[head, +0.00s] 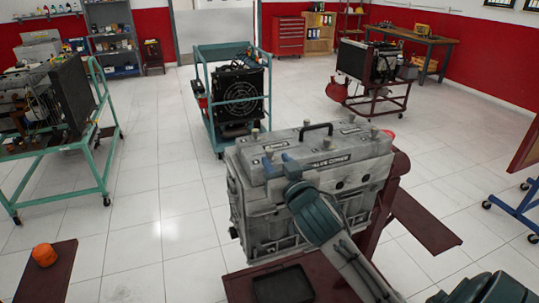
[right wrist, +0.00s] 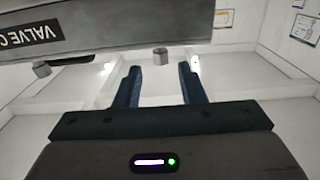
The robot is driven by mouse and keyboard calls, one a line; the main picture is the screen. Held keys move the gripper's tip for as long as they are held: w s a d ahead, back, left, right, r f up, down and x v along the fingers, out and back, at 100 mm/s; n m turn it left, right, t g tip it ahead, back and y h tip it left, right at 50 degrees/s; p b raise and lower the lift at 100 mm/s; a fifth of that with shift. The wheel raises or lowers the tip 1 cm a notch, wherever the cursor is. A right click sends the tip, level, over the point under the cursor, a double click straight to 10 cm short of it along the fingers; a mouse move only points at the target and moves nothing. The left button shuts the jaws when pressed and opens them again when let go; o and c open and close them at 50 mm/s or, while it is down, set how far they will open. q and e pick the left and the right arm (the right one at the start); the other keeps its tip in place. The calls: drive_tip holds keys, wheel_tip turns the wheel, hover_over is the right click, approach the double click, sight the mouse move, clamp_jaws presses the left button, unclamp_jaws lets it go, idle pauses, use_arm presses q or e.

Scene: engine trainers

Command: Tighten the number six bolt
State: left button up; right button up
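The grey engine (head: 275,210) stands in the middle of the head view, with a valve cover (head: 345,155) on top. Several bolts, such as one at the back left (head: 255,134) and one at the back (head: 307,123), stand along the cover's edges; no bolt numbers are readable. My right gripper (head: 278,163) is at the cover's front left corner, its blue fingers open. In the right wrist view the gripper (right wrist: 160,72) is open and empty, and one bolt head (right wrist: 160,56) lies just beyond the gap between the fingertips. Another bolt (right wrist: 42,70) is to its left. My left gripper is not in view.
A dark red stand (head: 395,190) carries the engine, with a black tray (head: 283,285) in front. A black handle (head: 316,128) rises from the cover. A teal cart (head: 205,105) is behind, and an orange object (head: 44,255) lies on a red surface at lower left.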

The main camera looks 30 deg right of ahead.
sight(271, 153)
drive_tip(key=x, duration=0.3)
drive_tip(key=p+x, duration=0.1)
drive_tip(key=shift+w+r, duration=0.2)
drive_tip(key=shift+r, duration=0.05)
drive_tip(key=shift+w+d+f, duration=0.15)
drive_tip(key=shift+w, duration=0.45)
clamp_jaws()
